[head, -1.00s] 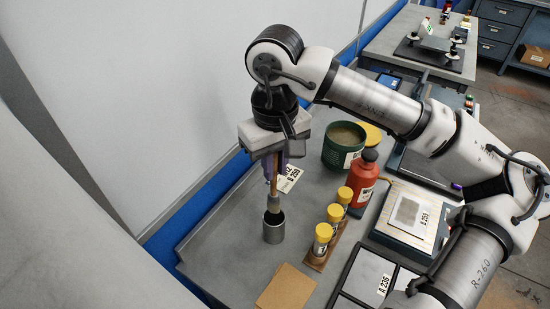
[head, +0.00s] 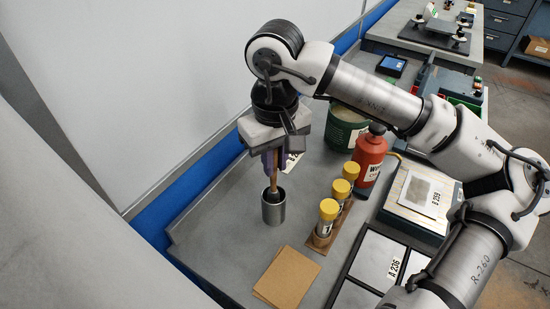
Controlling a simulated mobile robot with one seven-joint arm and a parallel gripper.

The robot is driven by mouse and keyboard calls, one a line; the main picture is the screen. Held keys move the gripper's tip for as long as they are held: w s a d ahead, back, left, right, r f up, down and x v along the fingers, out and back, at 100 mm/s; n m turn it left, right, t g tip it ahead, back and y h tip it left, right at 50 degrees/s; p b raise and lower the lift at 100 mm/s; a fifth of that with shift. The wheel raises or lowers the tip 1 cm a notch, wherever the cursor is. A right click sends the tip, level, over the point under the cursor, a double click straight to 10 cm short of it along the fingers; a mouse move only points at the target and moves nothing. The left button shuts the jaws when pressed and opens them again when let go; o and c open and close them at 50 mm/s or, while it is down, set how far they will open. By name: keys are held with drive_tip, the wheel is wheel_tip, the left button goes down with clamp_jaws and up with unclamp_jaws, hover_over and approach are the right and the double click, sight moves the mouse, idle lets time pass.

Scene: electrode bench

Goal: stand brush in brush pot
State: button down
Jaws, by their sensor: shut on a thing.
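The brush (head: 273,182) hangs upright from my gripper (head: 272,160), which is shut on its handle. The brush's lower end is at the mouth of the brush pot (head: 273,209), a grey metal cylinder on the bench, and the tip appears to be inside the rim. I cannot tell whether it touches the bottom. The jaws are above the pot and partly hide the top of the handle.
Several yellow-capped vials (head: 327,219) stand in a wooden rack right of the pot. A red bottle (head: 368,160) and a green tin (head: 345,131) stand behind. Brown sheets (head: 286,278) lie in front. The bench (head: 215,235) is clear left of the pot.

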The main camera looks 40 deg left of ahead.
drive_tip(key=c, duration=1.3)
unclamp_jaws()
wheel_tip(320, 180, up, 14)
drive_tip(key=shift+b, duration=0.3)
drive_tip(key=shift+s+f, duration=0.1)
drive_tip(key=shift+f, duration=0.05)
